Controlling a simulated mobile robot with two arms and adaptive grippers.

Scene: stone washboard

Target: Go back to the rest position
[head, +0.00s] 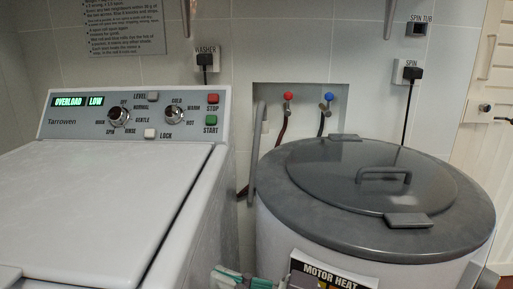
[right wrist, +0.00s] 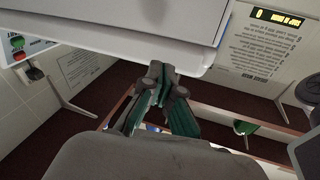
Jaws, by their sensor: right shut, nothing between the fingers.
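My right gripper (head: 240,279) shows at the bottom edge of the head view, in front of the gap between the washer and the spin tub. It also shows in the right wrist view (right wrist: 160,75), its dark fingers with green pads shut together and holding nothing. The white washer (head: 95,205) with its lid down fills the left of the head view. The grey-lidded spin tub (head: 320,215) stands at the right. My left gripper is not in view.
The washer's control panel (head: 135,115) has dials and a lit display reading "OVERLOAD LOW". A red tap (head: 288,96) and a blue tap (head: 328,97) sit in a wall recess. A "MOTOR HEAT" label (head: 333,275) is on the tub's front, near my right gripper.

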